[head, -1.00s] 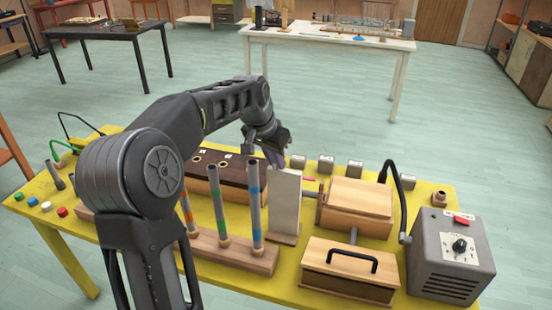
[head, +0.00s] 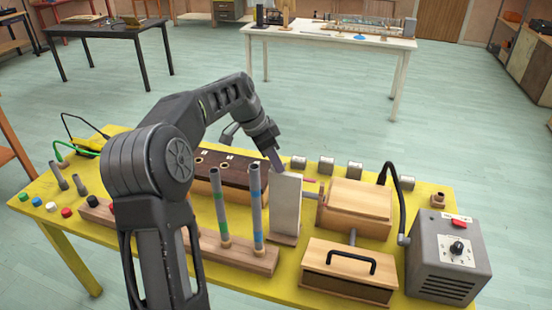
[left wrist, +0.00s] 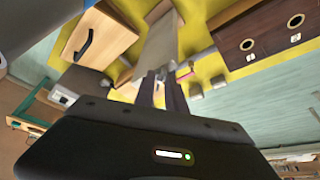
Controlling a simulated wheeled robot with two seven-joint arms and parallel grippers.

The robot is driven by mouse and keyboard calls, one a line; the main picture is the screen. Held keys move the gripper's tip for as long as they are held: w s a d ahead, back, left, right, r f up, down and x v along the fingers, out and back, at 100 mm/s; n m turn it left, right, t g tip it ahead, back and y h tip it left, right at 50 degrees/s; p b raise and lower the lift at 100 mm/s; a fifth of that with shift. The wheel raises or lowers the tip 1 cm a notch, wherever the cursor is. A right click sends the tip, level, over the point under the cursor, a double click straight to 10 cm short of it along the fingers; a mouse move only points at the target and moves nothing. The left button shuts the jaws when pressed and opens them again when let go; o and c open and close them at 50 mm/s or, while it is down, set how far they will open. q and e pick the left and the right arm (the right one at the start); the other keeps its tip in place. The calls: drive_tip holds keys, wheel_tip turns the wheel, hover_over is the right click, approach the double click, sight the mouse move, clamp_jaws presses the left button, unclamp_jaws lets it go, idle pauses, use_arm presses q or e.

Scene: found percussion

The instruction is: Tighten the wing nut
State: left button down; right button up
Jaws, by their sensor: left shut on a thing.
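My left gripper (head: 277,163) reaches down behind the top of a pale upright board (head: 286,205) on a wooden base. In the left wrist view its two dark fingers (left wrist: 162,80) come together at a small metallic piece beside the board (left wrist: 158,50). This piece looks like the wing nut (left wrist: 165,70), small and mostly covered by the fingertips. The fingers are closed on it. In the head view the wing nut is hidden behind the board and the gripper. My right gripper is in neither view.
A wooden box (head: 357,205) stands right of the board, with a handled box (head: 350,265) in front. A grey control box (head: 448,262) is at the right end. Upright tubes (head: 255,205) stand close left of the board. Several small metal blocks (head: 326,165) line the back edge.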

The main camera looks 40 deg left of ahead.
use_arm(q)
drive_tip(key=shift+r+m, duration=0.1)
drive_tip(key=shift+m, duration=0.3)
drive_tip(key=shift+a+r+m+g+h+p, duration=0.1)
drive_tip(key=shift+m+g+h+p, duration=0.25)
drive_tip(key=shift+m+p, duration=0.75)
drive_tip(key=c, duration=1.8)
unclamp_jaws()
drive_tip(key=shift+m, duration=0.4)
drive_tip(key=shift+c, duration=0.2)
drive_tip(key=shift+o, duration=0.7)
drive_tip(key=shift+f, duration=0.25)
drive_tip(key=o, duration=0.4)
